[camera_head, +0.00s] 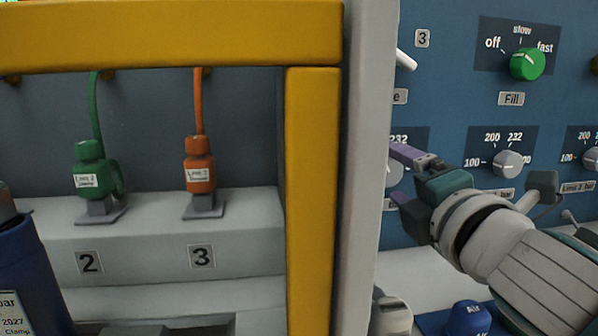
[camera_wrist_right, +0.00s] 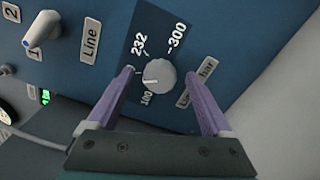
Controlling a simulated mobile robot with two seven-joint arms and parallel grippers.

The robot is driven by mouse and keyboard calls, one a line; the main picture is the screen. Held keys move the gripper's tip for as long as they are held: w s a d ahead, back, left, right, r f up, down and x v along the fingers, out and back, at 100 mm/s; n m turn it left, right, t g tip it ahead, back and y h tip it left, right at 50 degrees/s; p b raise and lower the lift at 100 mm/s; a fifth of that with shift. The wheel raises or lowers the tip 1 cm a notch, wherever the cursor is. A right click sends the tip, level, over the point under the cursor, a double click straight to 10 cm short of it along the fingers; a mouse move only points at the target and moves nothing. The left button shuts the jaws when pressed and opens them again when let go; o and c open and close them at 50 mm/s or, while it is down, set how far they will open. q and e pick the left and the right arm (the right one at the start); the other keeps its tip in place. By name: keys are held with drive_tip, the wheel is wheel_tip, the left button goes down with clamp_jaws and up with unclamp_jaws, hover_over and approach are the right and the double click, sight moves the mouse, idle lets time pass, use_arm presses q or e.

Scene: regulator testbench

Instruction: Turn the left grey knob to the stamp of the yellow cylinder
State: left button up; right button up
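The left grey knob (camera_wrist_right: 159,74) is on the blue panel, with the marks 100, 232 and 300 showing around it in the right wrist view. Its white pointer line faces left in that view, between 100 and 232. My right gripper (camera_wrist_right: 160,77) is open, with one purple finger on each side of the knob and visible gaps to it. In the head view my right gripper (camera_head: 395,174) is at the panel, and the knob (camera_head: 393,173) is partly hidden behind the light post and fingers. The yellow cylinder and my left gripper are not in view.
A light post (camera_head: 366,120) and yellow frame (camera_head: 312,190) stand left of my right gripper. A second grey knob (camera_head: 508,163) and green Fill knob (camera_head: 527,64) are to its right. A blue cylinder (camera_head: 30,275) stands at lower left. A white lever (camera_wrist_right: 42,28) is beside "Line".

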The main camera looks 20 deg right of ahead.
drive_tip(key=v, duration=1)
drive_tip(key=shift+d, duration=0.1)
idle(0.3)
